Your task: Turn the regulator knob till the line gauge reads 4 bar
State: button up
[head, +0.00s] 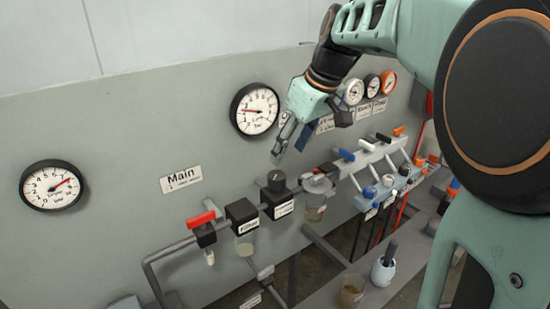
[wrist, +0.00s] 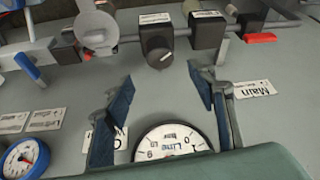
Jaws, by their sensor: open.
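The regulator knob (head: 276,181) is black and round, on the pipe block right of the filter. In the wrist view the knob (wrist: 157,50) shows near the top middle, beyond the fingertips. The line gauge (head: 254,108) is a white dial with a black rim on the panel. Its red needle points left, slightly up; the figures are too small to read surely. In the wrist view the line gauge (wrist: 170,142) is partly hidden by my gripper's body. My gripper (head: 288,149) is open and empty, above and right of the knob, apart from it. Its fingers (wrist: 160,75) are spread.
A red-handled Main valve (head: 202,219) and a filter block (head: 242,213) stand left of the knob. A second gauge (head: 52,185) is at far left. Small gauges (head: 372,86) and coloured valves (head: 367,145) are on the right. A pot (head: 383,270) stands below.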

aim_at(278, 175)
jog(key=x, duration=1)
jog(key=shift+w+f, duration=0.1)
jog(key=shift+f, duration=0.2)
jog(key=c, duration=1.2)
